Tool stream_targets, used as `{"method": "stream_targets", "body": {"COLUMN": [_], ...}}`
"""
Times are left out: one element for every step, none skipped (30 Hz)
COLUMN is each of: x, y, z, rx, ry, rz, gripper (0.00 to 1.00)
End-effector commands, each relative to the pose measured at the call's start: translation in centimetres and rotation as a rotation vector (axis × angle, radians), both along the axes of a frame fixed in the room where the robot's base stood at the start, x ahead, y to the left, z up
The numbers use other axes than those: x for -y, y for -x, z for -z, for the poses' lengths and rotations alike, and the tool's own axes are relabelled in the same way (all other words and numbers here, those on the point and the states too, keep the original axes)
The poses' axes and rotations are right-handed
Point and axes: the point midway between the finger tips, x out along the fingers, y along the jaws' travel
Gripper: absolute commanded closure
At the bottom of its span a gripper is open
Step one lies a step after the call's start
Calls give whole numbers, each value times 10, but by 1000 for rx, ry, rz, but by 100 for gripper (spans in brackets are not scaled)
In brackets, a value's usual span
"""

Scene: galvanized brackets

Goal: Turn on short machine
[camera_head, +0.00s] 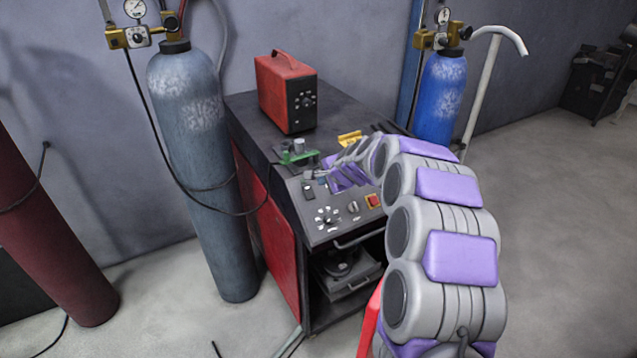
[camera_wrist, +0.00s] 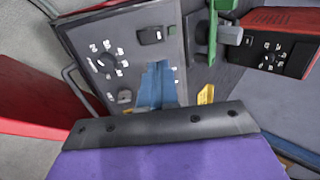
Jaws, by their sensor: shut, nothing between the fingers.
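The short machine is a dark cabinet with red sides (camera_head: 268,228) and a sloped control panel (camera_head: 300,215). The panel has a black rocker switch (camera_head: 308,190), a large dial (camera_head: 326,217), a small knob (camera_head: 353,207) and a red-and-yellow switch (camera_head: 373,201). My gripper (camera_head: 321,181) is shut and empty over the panel's upper part, close to the rocker switch. In the wrist view, the blue fingers (camera_wrist: 157,84) point at the panel, with the rocker switch (camera_wrist: 150,35) beyond their tips and the dial (camera_wrist: 105,62) to the left. The red-and-yellow switch is hidden there. Contact cannot be told.
A small red box with a dial (camera_head: 288,92) stands on the cabinet top, with a green clamp (camera_head: 297,157) and a yellow item (camera_head: 350,138) in front. A grey gas cylinder (camera_head: 190,130) stands left, a blue one (camera_head: 442,98) behind right. Open floor lies to the right.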

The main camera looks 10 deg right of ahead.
Motion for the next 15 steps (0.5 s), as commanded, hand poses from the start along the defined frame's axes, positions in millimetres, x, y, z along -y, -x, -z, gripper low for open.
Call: {"method": "stream_targets", "body": {"x": [-2, -3, -4, -5, -6, -8, -9, -10, -11, -12, -13, -15, -16, -16, -18], "y": [-5, -8, -12, -15, -18, -23, -26, -29, -33, -37, -40, -44, -47, -50, -54], "z": [7, 10, 14, 17, 21, 26, 30, 34, 38, 40, 42, 46, 50, 53, 58], "rx": [-2, -2, -2, -1, -2, -3, -4, -4, -4, -1, -1, 0, -1, -2, -3], "ry": [0, 1, 1, 1, 1, 2, 2, 2, 2, 2, 2, 1, 2, 1, 2], "rz": [-1, -1, -1, -1, -1, -2, -2, -2, -2, -1, -1, -1, -1, -1, -1], "gripper": [100, 100, 100, 100, 100, 100, 100, 100, 100, 100, 100, 100, 100, 100, 100]}}
